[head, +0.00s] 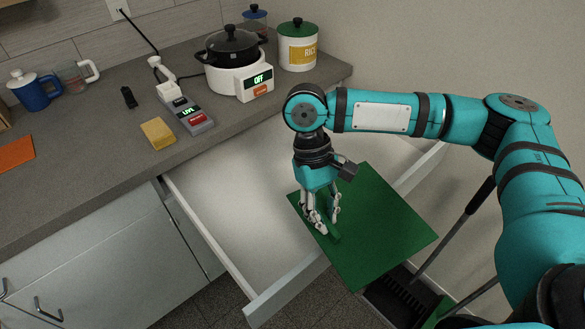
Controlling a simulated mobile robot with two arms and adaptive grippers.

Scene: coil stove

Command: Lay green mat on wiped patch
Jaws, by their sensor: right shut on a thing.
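The green mat (385,235) is a flat, stiff-looking rectangle, held tilted above the right front part of an open white drawer. My right gripper (325,225) is shut on the mat near its left edge, at a raised green strip. The mat covers part of the drawer's front and right side. A wiped patch cannot be told apart on the counter or in the drawer. My left gripper is not in view.
The open drawer (235,195) looks empty where visible. On the grey counter (75,175) are a yellow sponge (158,132), power box (188,114), cooker (238,75), rice canister (298,48), blue mug (35,92) and orange mat (15,153).

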